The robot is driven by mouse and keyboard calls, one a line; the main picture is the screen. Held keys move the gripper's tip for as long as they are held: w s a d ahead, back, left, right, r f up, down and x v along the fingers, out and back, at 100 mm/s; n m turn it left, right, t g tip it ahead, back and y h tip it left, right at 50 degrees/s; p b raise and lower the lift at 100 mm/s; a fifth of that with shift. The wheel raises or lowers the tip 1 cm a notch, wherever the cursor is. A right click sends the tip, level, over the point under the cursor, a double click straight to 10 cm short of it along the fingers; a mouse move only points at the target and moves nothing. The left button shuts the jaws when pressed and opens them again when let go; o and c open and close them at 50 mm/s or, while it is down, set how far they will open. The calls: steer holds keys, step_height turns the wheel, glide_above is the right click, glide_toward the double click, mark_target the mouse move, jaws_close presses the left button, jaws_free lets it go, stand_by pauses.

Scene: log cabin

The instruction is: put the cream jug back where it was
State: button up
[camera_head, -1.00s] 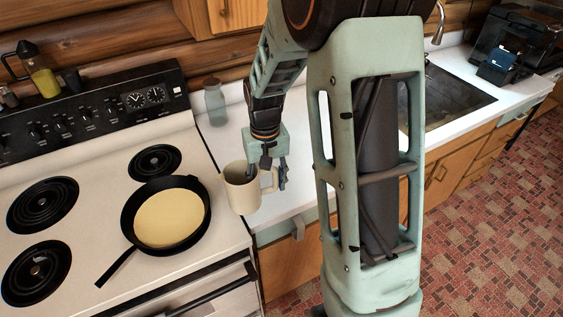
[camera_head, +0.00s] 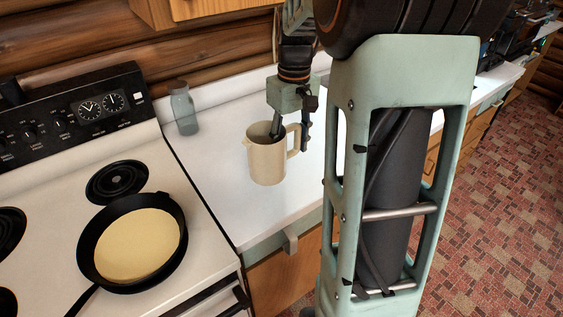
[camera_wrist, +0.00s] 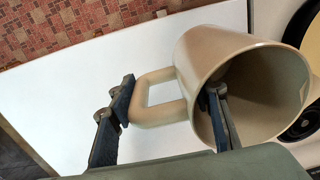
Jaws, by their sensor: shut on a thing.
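The cream jug (camera_head: 267,161) is a beige jug with a handle on its right side in the head view. It is upright over the white counter (camera_head: 213,180), right of the stove. My gripper (camera_head: 290,136) is above it and shut on it, with one finger inside the jug and the other outside by the handle. In the wrist view the jug (camera_wrist: 245,75) shows its open mouth, which looks empty, and its handle reaches toward the outer finger of my gripper (camera_wrist: 165,112). Whether its base touches the counter is unclear.
A glass bottle (camera_head: 183,108) stands at the back of the counter, left of the jug. A black pan (camera_head: 135,243) with yellow content sits on the white stove (camera_head: 52,248). The counter around the jug is clear. The counter's front edge runs below it.

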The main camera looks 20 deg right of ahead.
steer(key=w+d+f, duration=0.1)
steer(key=w+f, duration=0.2)
steer(key=w+d+f+p, duration=0.1)
steer(key=w+d+f, duration=0.1)
steer(key=w, duration=0.2)
steer(key=w+d+f+p, duration=0.1)
steer(key=w+f, duration=0.2)
steer(key=shift+w+d+f, duration=0.25)
steer(key=shift+d+f, duration=0.05)
steer(key=shift+d, duration=0.05)
steer(key=shift+w+f, duration=0.15)
steer(key=shift+f, duration=1.55)
steer(key=shift+f, duration=0.1)
steer(key=o, duration=1.7)
steer(key=shift+f, duration=0.1)
steer(key=shift+c, duration=0.2)
step_height(320, 180, up, 12)
steer(key=shift+d+r, duration=0.2)
